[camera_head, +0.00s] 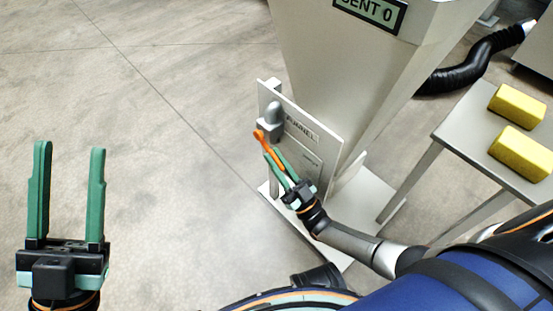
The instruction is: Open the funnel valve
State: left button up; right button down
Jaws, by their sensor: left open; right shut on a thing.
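The funnel (325,50) is a large pale grey hopper at the top centre, with a dark label reading partly "ENT 0". A plate (330,131) with a funnel label stands on its lower front. The valve's orange handle (261,139) sticks out at the plate's left side, below a grey rounded fitting (274,113). My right gripper (270,150) reaches up from the lower right and is shut on the orange handle. Its fingers partly hide the handle's lower end. My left gripper (70,150) is at the far left, open and empty, pointing up in the picture, well apart from the funnel.
A grey table (464,134) at the right carries two yellow blocks (518,104) (523,151). A black corrugated hose (470,70) runs behind it. The funnel's base plate (372,200) lies on the floor. The concrete floor (150,110) at the left is clear.

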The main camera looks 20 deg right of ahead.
aim_at(269, 151)
pick_arm(q)
jog(key=shift+w+d+f, duration=0.15)
jog(key=shift+w+f, duration=0.05)
jog(key=shift+c, duration=1.3)
jog(key=w+d+f+m+g, duration=0.1)
jog(key=d+f+g, duration=0.1)
jog(key=d+f, duration=0.1)
jog(key=w+d+f+m+g+h, duration=0.1)
jog(key=w+d+f+g, duration=0.1)
jog(key=d+f, duration=0.1)
jog(key=w+d+f+m+g, duration=0.1)
jog(key=w+d+f+g, duration=0.1)
jog(key=d+f+g, duration=0.1)
jog(key=shift+w+d+f+h, duration=0.25)
jog(key=shift+d+f+h, duration=0.05)
jog(key=shift+d+f, duration=0.3)
grip_shut()
jog(key=d+f+m+g+y, duration=0.35)
jog(key=d+f+g, duration=0.45)
jog(key=f, duration=0.7)
jog(key=w+d+f+t, duration=0.1)
jog(key=w+d+f, duration=0.4)
jog(key=d, duration=0.3)
jog(key=shift+w+d+m+h, duration=0.2)
jog(key=shift+w+m+h, duration=0.15)
jog(key=shift+h, duration=0.1)
